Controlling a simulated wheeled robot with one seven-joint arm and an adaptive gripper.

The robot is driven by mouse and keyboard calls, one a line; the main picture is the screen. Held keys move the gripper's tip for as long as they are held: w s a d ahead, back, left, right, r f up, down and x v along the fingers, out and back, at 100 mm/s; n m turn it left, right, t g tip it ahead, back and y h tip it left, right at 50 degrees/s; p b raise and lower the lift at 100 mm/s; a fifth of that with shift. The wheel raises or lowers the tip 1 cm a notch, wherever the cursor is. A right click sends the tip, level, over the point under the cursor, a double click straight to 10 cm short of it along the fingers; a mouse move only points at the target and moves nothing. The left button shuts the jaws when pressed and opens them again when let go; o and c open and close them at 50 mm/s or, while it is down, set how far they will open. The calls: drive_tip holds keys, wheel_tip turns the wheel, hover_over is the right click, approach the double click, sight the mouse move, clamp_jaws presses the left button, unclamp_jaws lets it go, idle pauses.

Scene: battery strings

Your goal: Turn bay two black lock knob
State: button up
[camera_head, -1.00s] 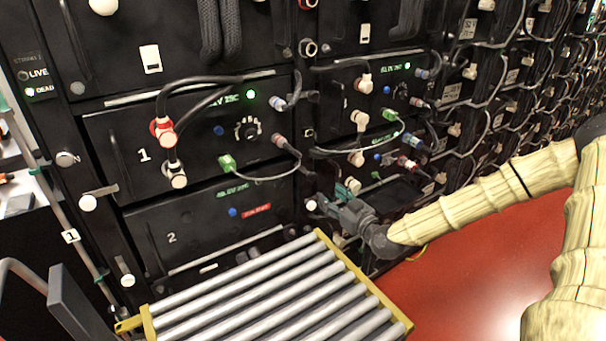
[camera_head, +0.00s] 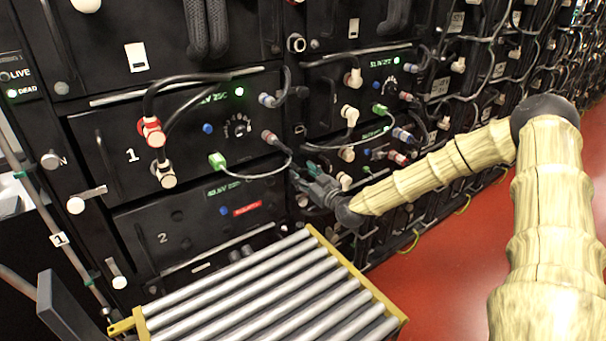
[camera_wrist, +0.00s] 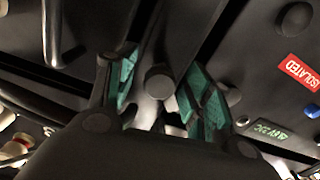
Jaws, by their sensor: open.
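Bay two (camera_head: 190,232) is a black panel marked "2" below bay one in the head view. My gripper (camera_head: 300,176) is at the right edge of the bays, a little above and right of bay two's front. In the wrist view my gripper (camera_wrist: 162,90) is open, with green pads on both fingers. A dark round knob (camera_wrist: 159,82) shows between the fingers, and contact cannot be told. I cannot tell for sure that it is bay two's lock knob. In the head view the gripper hides much of this spot.
A red "ISOLATED" label (camera_wrist: 302,73) and a green display (camera_wrist: 270,131) show at right in the wrist view. A roller table (camera_head: 265,295) with yellow rails stands below the gripper. Cables (camera_head: 262,174) hang close above. Red floor (camera_head: 440,270) is open at right.

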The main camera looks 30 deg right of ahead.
drive_tip(key=shift+w+a, duration=0.1)
drive_tip(key=shift+w, duration=0.25)
drive_tip(key=shift+c, duration=0.2)
drive_tip(key=c, duration=1)
drive_tip(key=shift+c, duration=0.2)
drive_tip(key=shift+m+b, duration=0.3)
drive_tip(key=m+b, duration=0.3)
drive_tip(key=m, duration=0.1)
drive_tip(key=shift+s+f, duration=0.1)
drive_tip(key=shift+f, duration=0.05)
drive_tip(key=shift+m+b, duration=1.1)
drive_tip(key=shift+m, duration=0.8)
